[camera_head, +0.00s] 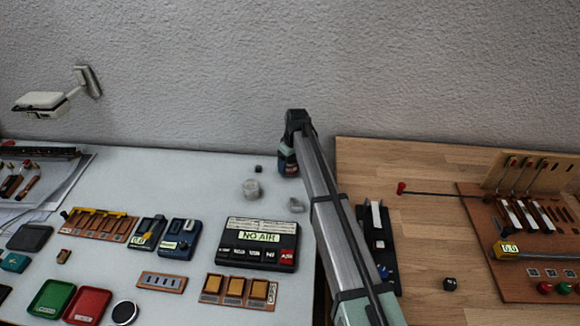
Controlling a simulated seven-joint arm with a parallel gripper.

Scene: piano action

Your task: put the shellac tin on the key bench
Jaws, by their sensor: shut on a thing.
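My gripper (288,166) is over the back right of the pale table (190,180), near the wall. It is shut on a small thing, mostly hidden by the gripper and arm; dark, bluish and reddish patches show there. I cannot tell from this view whether it is the shellac tin or whether it touches the table. No label reading shellac is legible. A wooden bench (420,230) on the right carries a brown board (480,222) with white key-like pieces. No label marks either surface as the key bench.
A "NO AIR" box (258,243) stands in front. A black fixture (377,240) and dark cube (450,284) are on the wood. The wood's back left is clear.

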